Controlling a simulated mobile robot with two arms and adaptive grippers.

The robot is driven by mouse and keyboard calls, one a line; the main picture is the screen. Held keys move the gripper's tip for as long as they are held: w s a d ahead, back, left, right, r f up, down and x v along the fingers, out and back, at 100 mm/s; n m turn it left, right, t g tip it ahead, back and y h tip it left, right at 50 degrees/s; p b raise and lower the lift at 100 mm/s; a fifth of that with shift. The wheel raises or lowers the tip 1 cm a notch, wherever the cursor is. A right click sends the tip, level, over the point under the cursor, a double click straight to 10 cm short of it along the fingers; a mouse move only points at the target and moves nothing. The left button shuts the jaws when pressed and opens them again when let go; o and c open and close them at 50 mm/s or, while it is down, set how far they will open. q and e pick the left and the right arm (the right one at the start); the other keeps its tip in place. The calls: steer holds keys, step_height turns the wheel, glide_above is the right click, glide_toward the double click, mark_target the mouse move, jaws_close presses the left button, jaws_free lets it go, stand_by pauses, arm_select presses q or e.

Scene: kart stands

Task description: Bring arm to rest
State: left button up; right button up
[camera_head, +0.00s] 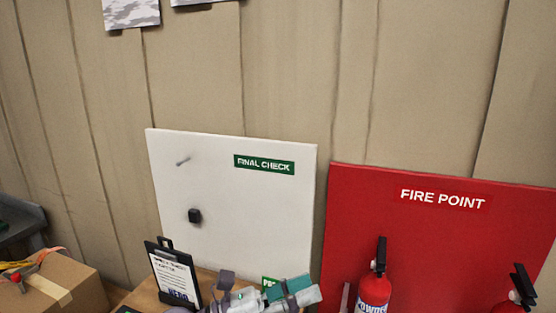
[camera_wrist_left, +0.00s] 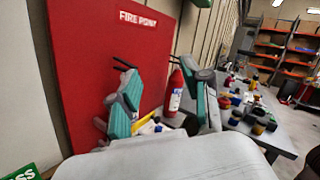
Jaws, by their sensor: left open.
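My left gripper (camera_head: 264,295) shows at the bottom edge of the head view, in front of the lower part of the white "FINAL CHECK" board (camera_head: 240,200). In the left wrist view its two teal-padded fingers (camera_wrist_left: 163,104) stand wide apart with nothing held between them. Beyond them are the red "FIRE POINT" board (camera_wrist_left: 100,60) and a red fire extinguisher (camera_wrist_left: 175,92). My right gripper is in neither view.
A clipboard (camera_head: 172,275) stands left of the gripper, near a cardboard box (camera_head: 50,290). A fire extinguisher (camera_head: 374,285) stands to the right. The left wrist view shows a cluttered table (camera_wrist_left: 285,140) and orange-shelved racks (camera_wrist_left: 270,45) beyond.

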arm_select(q)
steer(key=w+a+n+t+y, duration=0.4)
steer(key=a+n+t+y, duration=0.8)
steer(key=n, duration=1)
steer(key=s+a+f+n+g+y, duration=0.25)
steer(key=a+f+n+y, duration=0.55)
steer(key=f+n, duration=0.55)
steer(key=s+a+f+n+g, duration=0.2)
steer(key=s+f+n+g, duration=0.2)
steer(key=s+f+g, duration=0.55)
steer(key=s+a+f+n+g, duration=0.25)
steer(key=s+f+n, duration=0.3)
steer(key=s, duration=0.85)
step_height(320, 180, down, 27)
steer(key=s+m, duration=0.1)
steer(key=s+a+f+g+b, duration=0.1)
steer(key=s+a+f+g, duration=0.1)
steer(key=s+f, duration=1.5)
steer(key=shift+a+f+b, duration=0.35)
steer(key=shift+a, duration=0.1)
